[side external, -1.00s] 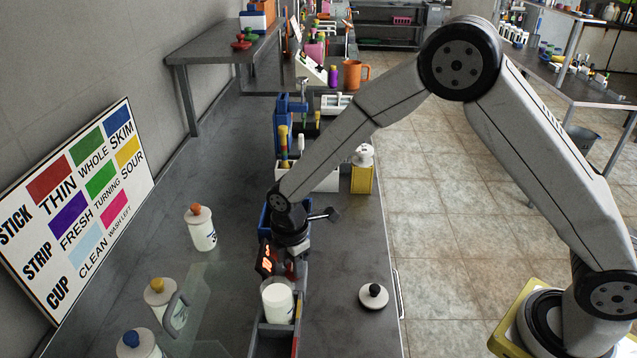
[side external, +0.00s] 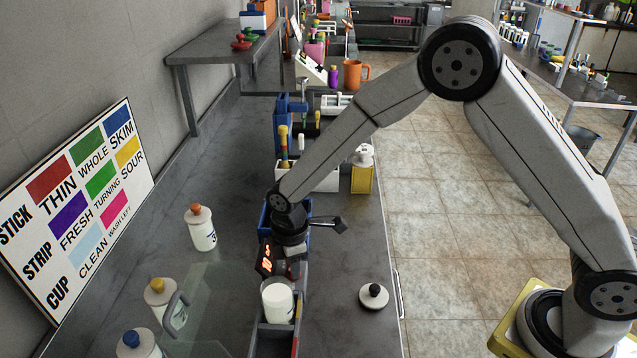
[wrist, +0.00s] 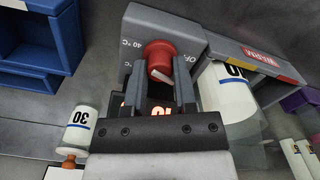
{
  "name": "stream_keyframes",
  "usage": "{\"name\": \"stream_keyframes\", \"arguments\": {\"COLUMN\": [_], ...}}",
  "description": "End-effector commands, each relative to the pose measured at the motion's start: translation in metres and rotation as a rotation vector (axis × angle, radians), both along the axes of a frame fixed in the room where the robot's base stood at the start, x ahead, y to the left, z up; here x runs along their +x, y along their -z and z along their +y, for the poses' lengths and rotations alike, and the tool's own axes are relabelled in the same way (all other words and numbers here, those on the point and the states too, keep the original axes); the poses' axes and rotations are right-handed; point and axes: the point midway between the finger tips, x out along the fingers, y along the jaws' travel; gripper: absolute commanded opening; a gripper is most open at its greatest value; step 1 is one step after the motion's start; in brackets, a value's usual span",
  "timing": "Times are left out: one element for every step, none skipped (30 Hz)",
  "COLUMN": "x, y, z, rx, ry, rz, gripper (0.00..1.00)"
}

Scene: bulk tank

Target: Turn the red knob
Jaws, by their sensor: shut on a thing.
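The red knob (wrist: 160,56) sits on a grey control box (wrist: 133,30) marked "40 °C" and "OFF". A white pointer line shows on its face. In the wrist view my gripper (wrist: 160,82) has one finger on each side of the knob and is shut on it. In the side view my gripper (side external: 290,250) points down at the box, and the knob is hidden there. A lit orange display (side external: 265,261) shows on the box; in the wrist view my gripper partly covers it.
A white cup of milk (side external: 278,300) stands right in front of the box. A blue bin (wrist: 40,35) is close by. Several white bottles, one with an orange cap (side external: 200,228), stand to the left. A black-knobbed lid (side external: 374,296) lies at the right edge.

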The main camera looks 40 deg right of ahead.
Motion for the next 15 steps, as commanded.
{"name": "stream_keyframes", "arguments": {"x": [0.0003, 0.0003, 0.0003, 0.0003, 0.0003, 0.0003, 0.0003, 0.0003, 0.0003, 0.0003, 0.0003, 0.0003, 0.0003, 0.0003, 0.0003], "y": [-0.0007, -0.0007, -0.0007, -0.0007, -0.0007, -0.0007, -0.0007, -0.0007, -0.0007, -0.0008, -0.0008, -0.0008, -0.0008, -0.0008, -0.0008], "z": [0.0, 0.0, 0.0, 0.0, 0.0, 0.0, 0.0, 0.0, 0.0, 0.0, 0.0, 0.0, 0.0, 0.0, 0.0], "rx": [0.0, 0.0, 0.0, 0.0, 0.0, 0.0, 0.0, 0.0, 0.0, 0.0, 0.0, 0.0, 0.0, 0.0, 0.0], "ry": [0.044, 0.072, 0.111, 0.139, 0.167, 0.206, 0.234, 0.262, 0.301, 0.329, 0.357, 0.396, 0.424, 0.452, 0.491], "rz": [-0.001, -0.001, -0.001, -0.001, -0.001, -0.001, -0.001, -0.001, -0.001, -0.001, -0.001, -0.001, -0.001, -0.001, -0.001], "gripper": [0.0, 0.0, 0.0, 0.0, 0.0, 0.0, 0.0, 0.0, 0.0, 0.0, 0.0, 0.0, 0.0, 0.0, 0.0]}}
